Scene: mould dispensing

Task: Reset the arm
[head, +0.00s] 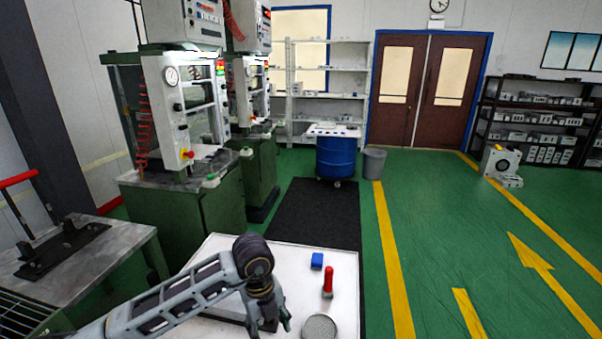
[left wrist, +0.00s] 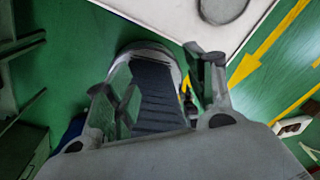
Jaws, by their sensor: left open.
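My left arm comes in from the lower left over the white table (head: 222,245). My left gripper (head: 269,322) hangs at the table's near side, at the bottom of the head view. In the left wrist view the two fingers stand apart with nothing held between them (left wrist: 155,80). A red upright object (head: 328,281), a blue block (head: 317,261) and a round grey dish (head: 320,327) are on the table just right of the gripper, apart from it. The dish is cut off by the frame's edge. My right gripper is out of view.
Green press machines (head: 182,190) stand at the left behind the table. A grey-topped bench (head: 85,262) is at the far left. A blue drum (head: 338,158) and a grey bin (head: 374,163) stand farther back. The green floor at the right is mostly clear.

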